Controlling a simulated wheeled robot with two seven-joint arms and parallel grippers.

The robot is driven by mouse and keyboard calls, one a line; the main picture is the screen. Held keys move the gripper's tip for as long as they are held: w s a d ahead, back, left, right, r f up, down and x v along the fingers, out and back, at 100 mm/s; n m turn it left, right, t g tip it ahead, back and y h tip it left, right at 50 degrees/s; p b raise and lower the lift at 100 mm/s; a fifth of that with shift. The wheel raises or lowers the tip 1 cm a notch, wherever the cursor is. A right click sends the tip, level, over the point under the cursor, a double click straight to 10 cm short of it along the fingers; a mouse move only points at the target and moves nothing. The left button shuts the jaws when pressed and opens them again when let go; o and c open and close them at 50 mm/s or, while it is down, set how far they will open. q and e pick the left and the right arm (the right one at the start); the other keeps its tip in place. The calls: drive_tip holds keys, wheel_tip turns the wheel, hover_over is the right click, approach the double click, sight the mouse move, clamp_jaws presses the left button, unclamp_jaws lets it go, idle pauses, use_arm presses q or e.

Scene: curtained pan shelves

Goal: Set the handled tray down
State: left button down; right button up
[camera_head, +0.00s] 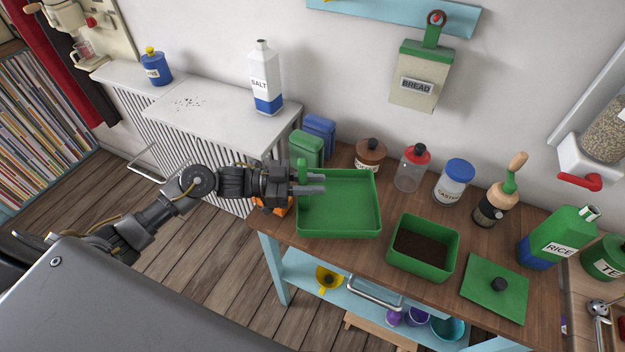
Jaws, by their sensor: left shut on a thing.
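The handled tray (342,206) is a green, shallow, empty rectangular tray over the left end of the wooden worktop. A green upright handle (303,169) shows at its left side. My left gripper (312,184) reaches in from the left and is shut on this handle. The tray looks level. I cannot tell whether its underside touches the worktop. My right gripper is not in view.
The wooden worktop (468,216) holds a green box of dark contents (416,265) and a green lid (497,288) right of the tray. A brown jar (370,155), a red-lidded jar (411,170) and green and blue tins (306,150) stand behind. An orange item (283,208) is below the gripper.

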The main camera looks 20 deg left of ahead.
sight(312, 205)
use_arm(q)
drive_tip(key=shift+r, duration=0.1)
wheel_tip(312, 205, down, 5)
drive_tip(key=b, duration=0.3)
idle(0.5)
